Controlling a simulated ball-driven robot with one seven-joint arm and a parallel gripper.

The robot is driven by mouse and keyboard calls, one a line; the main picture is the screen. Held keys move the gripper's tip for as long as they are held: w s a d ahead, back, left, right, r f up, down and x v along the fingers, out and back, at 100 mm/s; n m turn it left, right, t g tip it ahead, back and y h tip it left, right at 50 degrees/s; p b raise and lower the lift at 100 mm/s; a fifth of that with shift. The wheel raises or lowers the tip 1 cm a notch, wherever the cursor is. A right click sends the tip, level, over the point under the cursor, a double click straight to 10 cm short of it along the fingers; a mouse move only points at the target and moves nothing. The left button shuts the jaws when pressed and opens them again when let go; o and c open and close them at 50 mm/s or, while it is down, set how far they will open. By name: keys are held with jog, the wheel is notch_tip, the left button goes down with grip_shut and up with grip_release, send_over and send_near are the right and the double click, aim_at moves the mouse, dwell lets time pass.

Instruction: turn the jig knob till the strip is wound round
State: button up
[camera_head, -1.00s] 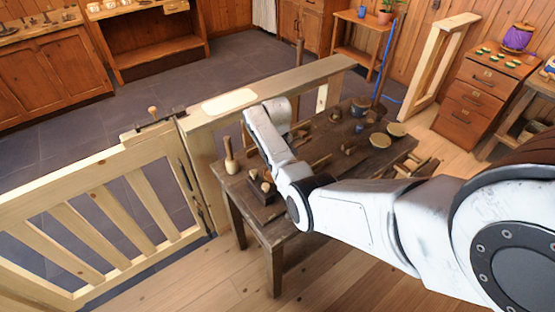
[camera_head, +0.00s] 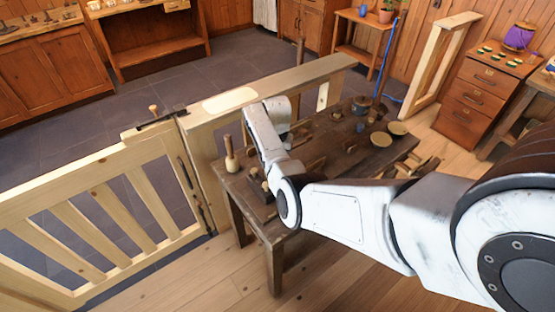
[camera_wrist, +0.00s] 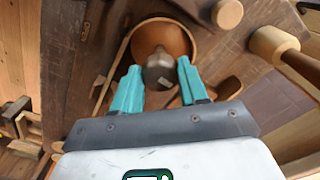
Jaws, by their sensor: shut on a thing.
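In the wrist view, my gripper (camera_wrist: 159,68) has its two teal fingers on either side of a dark rounded knob (camera_wrist: 158,76), shut on it. The knob stands in front of a round brown wooden spool or jig body (camera_wrist: 150,36). A thin pale strip (camera_wrist: 114,68) runs up along the left of the round body and seems to follow its edge; how far round it goes is hidden. In the head view, my arm hides the knob and my fingers above the dark workbench (camera_head: 330,155).
In the wrist view, a pale wooden mallet-like piece (camera_wrist: 275,45) lies at right and a small round piece (camera_wrist: 227,14) at top. In the head view, a wooden bottle-shaped piece (camera_head: 231,155) stands on the bench's left end. A slatted gate (camera_head: 110,215) stands at left.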

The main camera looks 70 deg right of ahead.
jog(key=m, duration=0.6)
jog(key=shift+w+b, duration=0.1)
jog(key=shift+b, duration=0.25)
jog(key=shift+r+m, duration=0.1)
jog(key=shift+m, duration=0.2)
jog(key=o, duration=1.1)
jog(key=shift+c, duration=0.2)
notch_tip(320, 180, up, 11)
jog(key=b, duration=0.1)
